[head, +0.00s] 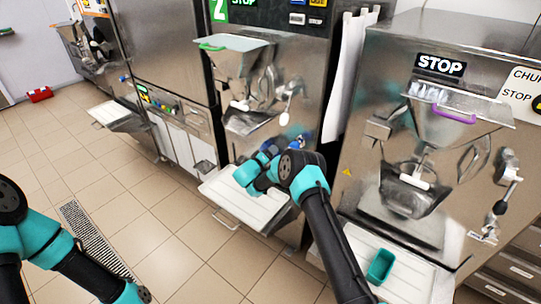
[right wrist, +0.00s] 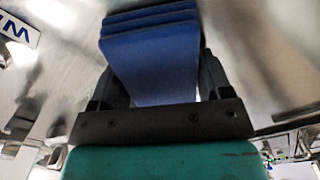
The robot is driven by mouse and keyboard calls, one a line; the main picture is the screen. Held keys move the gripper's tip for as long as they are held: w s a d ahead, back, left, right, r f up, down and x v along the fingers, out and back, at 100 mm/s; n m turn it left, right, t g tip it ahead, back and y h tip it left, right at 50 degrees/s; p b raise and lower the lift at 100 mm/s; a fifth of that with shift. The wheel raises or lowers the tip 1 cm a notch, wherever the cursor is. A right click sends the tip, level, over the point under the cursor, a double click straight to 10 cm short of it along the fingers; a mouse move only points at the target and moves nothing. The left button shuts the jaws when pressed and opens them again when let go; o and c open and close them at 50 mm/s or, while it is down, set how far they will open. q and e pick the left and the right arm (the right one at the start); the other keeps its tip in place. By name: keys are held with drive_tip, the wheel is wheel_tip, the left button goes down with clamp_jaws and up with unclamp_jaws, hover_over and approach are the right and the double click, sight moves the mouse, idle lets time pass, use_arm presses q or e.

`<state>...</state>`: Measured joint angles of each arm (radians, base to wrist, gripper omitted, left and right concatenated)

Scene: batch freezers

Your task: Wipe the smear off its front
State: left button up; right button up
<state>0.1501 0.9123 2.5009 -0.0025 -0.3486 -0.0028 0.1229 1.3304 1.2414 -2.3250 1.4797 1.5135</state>
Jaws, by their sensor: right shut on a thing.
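The blue folded cloth (right wrist: 152,60) is held between the fingers of my right gripper (right wrist: 155,92) in the right wrist view. In the head view the cloth (head: 267,149) is a small blue patch at the front of the middle machine (head: 235,125), the one with the green "2" label. My right gripper is small there and partly hidden by my own wrist. The wrist view shows shiny metal close around the cloth, but I cannot tell whether they touch. I cannot make out a smear on the front. My left arm shows at the lower left, with its gripper out of view.
A white shelf (head: 246,203) juts out below the middle machine. The right machine (head: 375,70) has a STOP sign and a teal tub (head: 381,266) on its shelf. A white towel (head: 346,75) hangs between these machines. A red object (head: 40,94) lies on the far floor.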

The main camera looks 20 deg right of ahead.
sight(277, 154)
drive_tip(key=shift+r, duration=0.15)
drive_tip(key=shift+r, duration=0.3)
drive_tip(key=shift+s, duration=0.1)
drive_tip(key=shift+s+d, duration=0.55)
drive_tip(key=shift+s, duration=0.2)
drive_tip(key=shift+s+d, duration=0.5)
drive_tip(key=shift+s, duration=0.2)
drive_tip(key=shift+s+d, duration=0.1)
drive_tip(key=shift+d, duration=0.05)
drive_tip(key=shift+s+d, duration=0.1)
drive_tip(key=shift+s, duration=0.1)
drive_tip(key=shift+s+d, duration=0.4)
drive_tip(key=shift+s, duration=0.3)
drive_tip(key=shift+s+d, duration=0.35)
drive_tip(key=shift+s, duration=0.3)
